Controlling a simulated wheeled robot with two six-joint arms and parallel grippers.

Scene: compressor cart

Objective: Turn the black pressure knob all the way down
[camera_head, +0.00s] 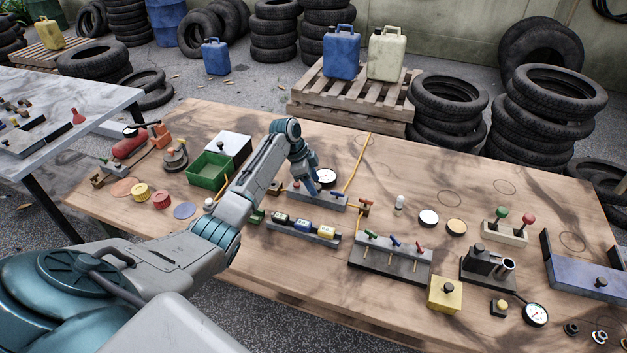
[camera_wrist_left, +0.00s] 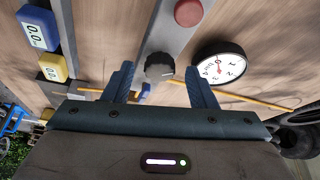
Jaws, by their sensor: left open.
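The black pressure knob (camera_wrist_left: 159,67) sits on a long grey plate (camera_wrist_left: 177,35) in the left wrist view. My left gripper (camera_wrist_left: 158,76) is open, with one finger on each side of the knob in that view. I cannot tell whether the fingers touch it. A white dial gauge with a black rim (camera_wrist_left: 219,62) is beside the knob, and a red button (camera_wrist_left: 188,12) is on the same plate. In the head view my left gripper (camera_head: 306,186) reaches down at the plate, next to the gauge (camera_head: 326,177), and hides the knob. My right gripper is not in view.
A yellow rod (camera_head: 357,165) rises close to the gauge. A panel with several small levers (camera_head: 390,262) stands to the right. A green bin (camera_head: 208,170) is to the left.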

